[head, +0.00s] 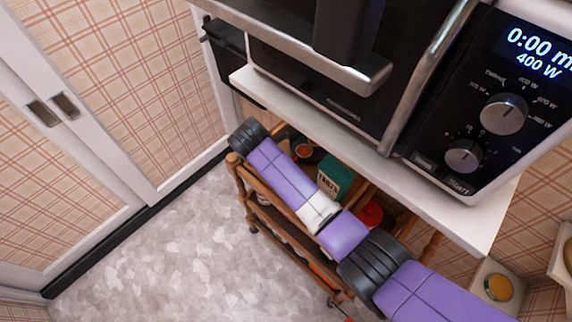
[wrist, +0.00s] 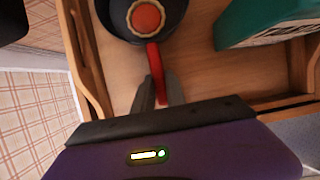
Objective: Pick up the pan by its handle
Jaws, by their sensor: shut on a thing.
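The pan (wrist: 172,22) is dark and round, at the top of the wrist view, partly cut off by the frame edge. Its red handle (wrist: 155,65) points toward me. My gripper (wrist: 157,90) is shut on the handle, with one grey finger on each side near its end. In the head view, the dark pan (head: 316,153) shows partly beyond my purple arm. My gripper's fingers are hidden there. I cannot tell whether the pan is clear of the wooden surface.
A round orange-red thing with a pale scalloped rim (wrist: 146,17) shows within the pan's outline. A teal box (wrist: 250,22) stands right of the pan. The wooden cart (wrist: 92,70) has a raised left rail. The microwave's white shelf (head: 450,205) overhangs the cart.

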